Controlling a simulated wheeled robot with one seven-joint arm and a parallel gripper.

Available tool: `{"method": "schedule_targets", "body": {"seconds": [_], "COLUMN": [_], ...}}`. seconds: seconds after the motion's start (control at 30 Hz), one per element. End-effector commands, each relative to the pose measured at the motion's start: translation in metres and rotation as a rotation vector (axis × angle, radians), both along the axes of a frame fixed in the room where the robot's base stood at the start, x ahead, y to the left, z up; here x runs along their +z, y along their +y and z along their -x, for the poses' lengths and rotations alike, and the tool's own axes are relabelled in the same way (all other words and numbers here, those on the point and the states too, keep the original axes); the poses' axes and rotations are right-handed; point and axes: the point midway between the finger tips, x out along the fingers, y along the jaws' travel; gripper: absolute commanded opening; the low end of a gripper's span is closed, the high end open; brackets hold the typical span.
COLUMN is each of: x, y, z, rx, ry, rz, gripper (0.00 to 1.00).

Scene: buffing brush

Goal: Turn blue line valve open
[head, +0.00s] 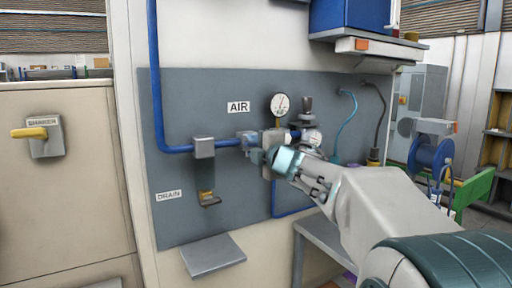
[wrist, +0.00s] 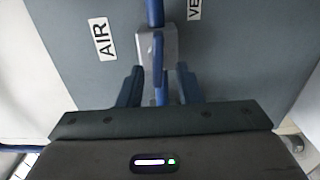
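The blue line (head: 155,80) runs down the grey panel and bends right under the AIR label. A grey valve body (head: 248,138) sits on it; my gripper (head: 268,158) is right in front and partly hides it. In the wrist view the valve body (wrist: 170,42) shows with a narrow blue lever (wrist: 158,58) on it, roughly in line with the blue pipe (wrist: 154,12). My gripper (wrist: 160,88) is open, its two dark blue fingers one on each side of the lever, with gaps visible. Whether the fingertips reach the lever's depth is hard to tell.
A pressure gauge (head: 280,104) and fittings stand right of the valve. A drain unit (head: 205,170) hangs lower left, with a grey shelf (head: 213,255) below. A yellow-handled SHARED-like labelled switch (head: 40,133) is far left. A blue hose reel (head: 430,155) is at right.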

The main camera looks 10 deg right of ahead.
Motion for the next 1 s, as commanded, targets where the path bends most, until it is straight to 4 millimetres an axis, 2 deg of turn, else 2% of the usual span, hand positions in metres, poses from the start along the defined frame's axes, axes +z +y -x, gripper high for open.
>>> {"method": "schedule_targets", "body": {"seconds": [0.4,0.6,0.8,1.0], "x": [0.002,0.001,0.000,0.000], "y": [-0.028,-0.039,-0.044,-0.045], "z": [0.075,0.107,0.122,0.124], "rx": [-0.009,-0.011,-0.011,-0.011], "ry": [-0.003,-0.002,0.000,0.001], "rz": [0.000,0.002,0.000,0.000], "gripper": [0.32,0.32,0.32,0.32]}}
